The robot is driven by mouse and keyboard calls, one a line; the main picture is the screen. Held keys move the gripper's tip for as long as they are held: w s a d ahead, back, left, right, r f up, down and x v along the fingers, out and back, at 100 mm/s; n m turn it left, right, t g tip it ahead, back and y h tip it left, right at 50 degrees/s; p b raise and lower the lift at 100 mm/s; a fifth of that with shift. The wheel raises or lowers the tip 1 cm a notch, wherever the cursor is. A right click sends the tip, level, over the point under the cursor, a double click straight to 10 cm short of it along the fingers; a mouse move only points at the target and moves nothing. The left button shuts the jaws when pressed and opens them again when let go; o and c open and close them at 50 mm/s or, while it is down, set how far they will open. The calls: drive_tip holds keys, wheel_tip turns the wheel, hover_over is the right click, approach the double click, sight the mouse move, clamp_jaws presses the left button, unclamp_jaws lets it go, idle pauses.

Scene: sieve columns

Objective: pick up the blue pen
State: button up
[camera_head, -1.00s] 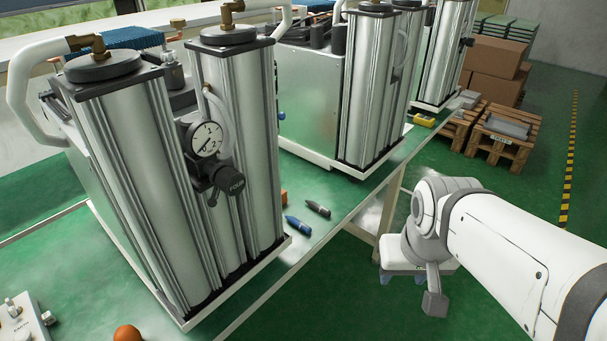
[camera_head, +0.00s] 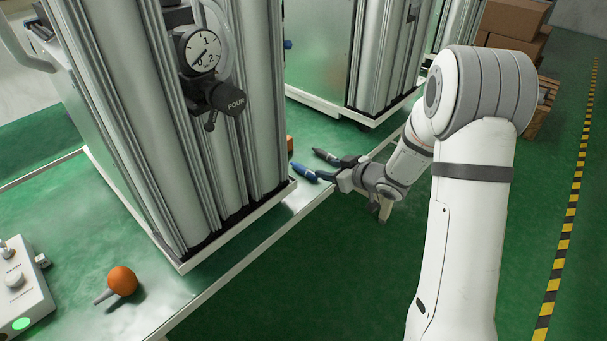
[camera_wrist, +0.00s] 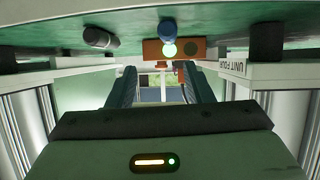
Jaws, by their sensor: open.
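The blue pen (camera_head: 304,172) lies on the green table near its edge, beside the base of the nearest metal column unit. My gripper (camera_head: 338,179) is open and empty at the table edge, right by the pen's near end; the head view does not show whether they touch. In the wrist view the blue pen (camera_wrist: 168,31) shows nearly end-on at the top, above the gap between my open fingers (camera_wrist: 162,88). A dark grey pen (camera_head: 326,156) lies just behind the blue one; it also shows at upper left in the wrist view (camera_wrist: 100,38).
A column unit with a gauge (camera_head: 203,50) stands left of the pens, another (camera_head: 365,60) behind. An orange block (camera_wrist: 190,51) is close beyond the blue pen. An orange ball-shaped item (camera_head: 122,281) and a control box (camera_head: 20,285) sit at lower left.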

sight(308, 171)
drive_tip(key=shift+s+a+f+y, duration=0.1)
drive_tip(key=shift+a+f+y, duration=0.4)
drive_tip(key=shift+a+f, duration=0.25)
drive_tip(key=x, duration=0.7)
drive_tip(key=shift+d+f+b, duration=0.1)
drive_tip(key=shift+f+b, duration=0.2)
clamp_jaws()
